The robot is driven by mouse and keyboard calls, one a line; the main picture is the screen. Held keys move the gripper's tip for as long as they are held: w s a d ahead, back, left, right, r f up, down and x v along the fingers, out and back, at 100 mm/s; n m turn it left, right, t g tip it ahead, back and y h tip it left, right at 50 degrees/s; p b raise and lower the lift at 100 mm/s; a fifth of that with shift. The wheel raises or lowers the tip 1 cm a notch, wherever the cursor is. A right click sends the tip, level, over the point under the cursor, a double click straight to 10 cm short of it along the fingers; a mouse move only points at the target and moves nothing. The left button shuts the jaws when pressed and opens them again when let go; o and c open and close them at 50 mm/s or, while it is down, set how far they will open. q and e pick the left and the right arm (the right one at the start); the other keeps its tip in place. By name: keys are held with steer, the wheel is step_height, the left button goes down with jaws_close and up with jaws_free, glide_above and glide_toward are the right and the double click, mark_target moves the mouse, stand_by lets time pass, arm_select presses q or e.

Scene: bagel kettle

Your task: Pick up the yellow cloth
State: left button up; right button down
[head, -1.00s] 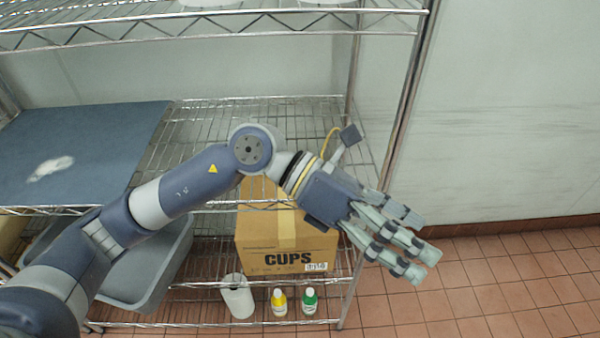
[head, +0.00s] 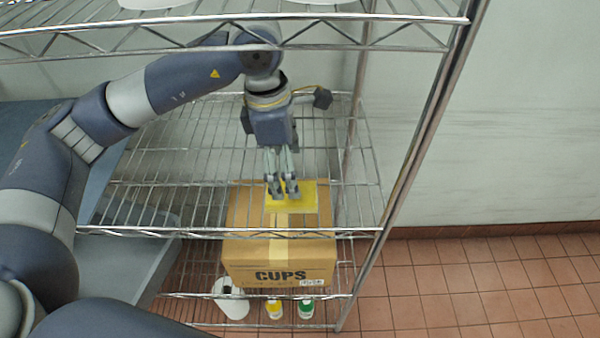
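The yellow cloth (head: 306,197) is a flat, bright yellow square at the middle shelf, in line with the cardboard box's top. My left gripper (head: 283,193) points down at it, with its fingertips over the cloth's left part. The fingers look close together and hide some of the cloth. I cannot tell whether they touch or grip it. My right gripper is not in view.
A wire rack surrounds the arm, with a shelf front rail (head: 200,232) and a right post (head: 425,130). Below are a cardboard box marked CUPS (head: 250,250), a white container (head: 231,300), a yellow bottle (head: 274,309) and a green-capped bottle (head: 306,308). The tiled floor at right is clear.

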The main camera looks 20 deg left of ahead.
mark_target(308, 202)
arm_select(q)
steer(key=shift+w+a+f, duration=0.1)
steer(key=shift+w, duration=0.1)
steer(key=shift+s+f+p, duration=0.15)
steer(key=shift+f+p, duration=0.15)
steer(key=shift+s+f+p, duration=0.45)
steer(key=shift+f, duration=0.2)
steer(key=shift+d+f+p, duration=0.15)
steer(key=shift+f+p, duration=0.3)
steer(key=shift+f, duration=0.1)
steer(key=shift+d+f+p, duration=0.15)
steer(key=shift+f+p, duration=0.25)
steer(key=shift+f, duration=0.15)
steer(key=shift+w+d+f, duration=0.1)
steer(key=shift+w+f, duration=0.05)
steer(key=shift+f, duration=0.45)
steer(key=shift+w+d+f, duration=0.1)
steer(key=shift+f, duration=0.7)
steer(key=c, duration=1.1)
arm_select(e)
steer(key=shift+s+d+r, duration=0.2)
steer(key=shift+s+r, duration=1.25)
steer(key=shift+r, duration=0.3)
